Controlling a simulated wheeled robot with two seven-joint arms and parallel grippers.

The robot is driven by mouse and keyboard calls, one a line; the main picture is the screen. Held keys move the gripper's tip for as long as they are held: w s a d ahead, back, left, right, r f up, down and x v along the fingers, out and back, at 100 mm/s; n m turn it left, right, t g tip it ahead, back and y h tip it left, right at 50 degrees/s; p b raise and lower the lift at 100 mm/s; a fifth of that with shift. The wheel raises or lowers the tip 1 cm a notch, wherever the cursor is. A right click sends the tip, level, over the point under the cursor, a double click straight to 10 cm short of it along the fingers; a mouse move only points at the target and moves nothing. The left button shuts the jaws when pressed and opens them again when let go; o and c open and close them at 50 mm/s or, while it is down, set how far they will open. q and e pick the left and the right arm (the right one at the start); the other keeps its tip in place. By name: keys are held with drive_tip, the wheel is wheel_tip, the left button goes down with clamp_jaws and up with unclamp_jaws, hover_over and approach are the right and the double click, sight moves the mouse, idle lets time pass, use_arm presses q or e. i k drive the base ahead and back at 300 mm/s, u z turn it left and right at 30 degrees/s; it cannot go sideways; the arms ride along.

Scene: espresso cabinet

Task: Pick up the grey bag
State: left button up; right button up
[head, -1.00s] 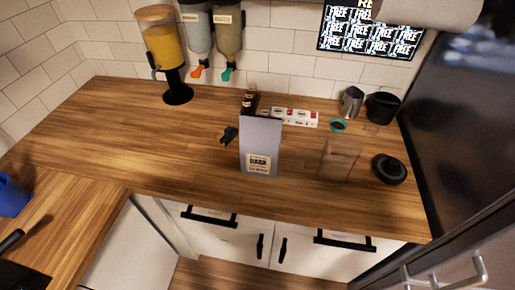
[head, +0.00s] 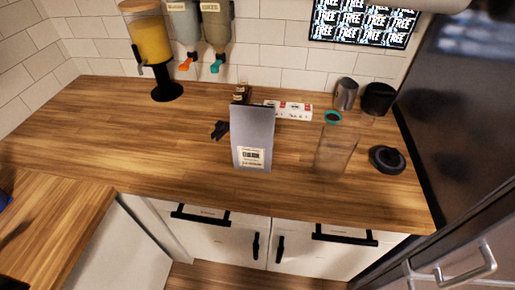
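The grey bag (head: 252,132) stands upright on the wooden counter, near its front edge, in the head view. It is tall and flat, with a white printed label low on its front. A dark bottle (head: 240,92) stands behind its top left corner, partly hidden. A small black object (head: 220,130) lies just left of the bag. Neither of my grippers is in view.
A clear container (head: 336,150) and a round black item (head: 387,159) are right of the bag. A white-and-red box (head: 290,110), a metal pitcher (head: 345,93) and a black canister (head: 377,99) stand behind. A yellow dispenser (head: 149,45) stands back left. The counter's left part (head: 80,130) is clear.

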sight(252, 127)
drive_tip(key=z, duration=1.5)
drive_tip(key=k, duration=0.5)
drive_tip(key=u, duration=1.1)
